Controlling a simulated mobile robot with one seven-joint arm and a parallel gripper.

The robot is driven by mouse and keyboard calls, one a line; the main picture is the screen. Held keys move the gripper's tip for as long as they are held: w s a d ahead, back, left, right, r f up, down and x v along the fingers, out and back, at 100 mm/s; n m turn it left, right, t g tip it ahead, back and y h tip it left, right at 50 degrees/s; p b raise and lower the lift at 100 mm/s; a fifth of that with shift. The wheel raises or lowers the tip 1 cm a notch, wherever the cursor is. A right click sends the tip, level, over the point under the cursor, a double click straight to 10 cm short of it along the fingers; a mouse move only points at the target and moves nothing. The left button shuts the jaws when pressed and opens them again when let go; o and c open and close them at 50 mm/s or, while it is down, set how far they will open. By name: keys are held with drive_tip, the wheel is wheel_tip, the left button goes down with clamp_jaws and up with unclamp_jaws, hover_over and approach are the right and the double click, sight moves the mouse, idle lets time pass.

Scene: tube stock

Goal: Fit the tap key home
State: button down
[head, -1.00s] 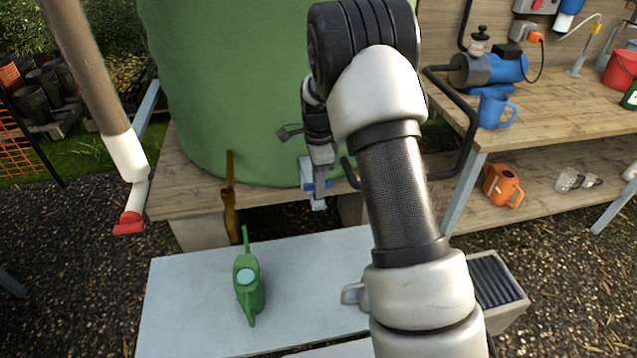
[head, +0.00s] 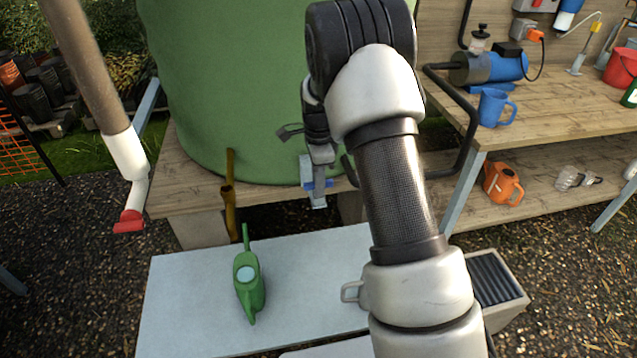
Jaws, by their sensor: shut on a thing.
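My gripper (head: 320,172) is seen from behind and above, in front of the lower wall of the green tank (head: 240,90). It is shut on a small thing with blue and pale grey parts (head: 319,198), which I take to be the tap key. Much of the key is hidden by the fingers and wrist. The key points downward near the front edge of the wooden stand (head: 190,200). I cannot tell whether it touches a tap; no tap is clearly visible behind my gripper.
A pale bench (head: 190,300) stands in front of the stand, with a green watering can (head: 249,285) on it. A brown upright pipe (head: 230,205) is left of my gripper. A workbench with a blue mug (head: 494,108) and pump (head: 508,67) stands right. A downpipe (head: 100,80) hangs left.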

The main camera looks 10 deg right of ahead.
drive_tip(key=c, duration=1.6)
unclamp_jaws()
drive_tip(key=shift+r, duration=0.15)
wheel_tip(320, 180, up, 17)
drive_tip(key=p, duration=0.3)
drive_tip(key=shift+r, duration=0.1)
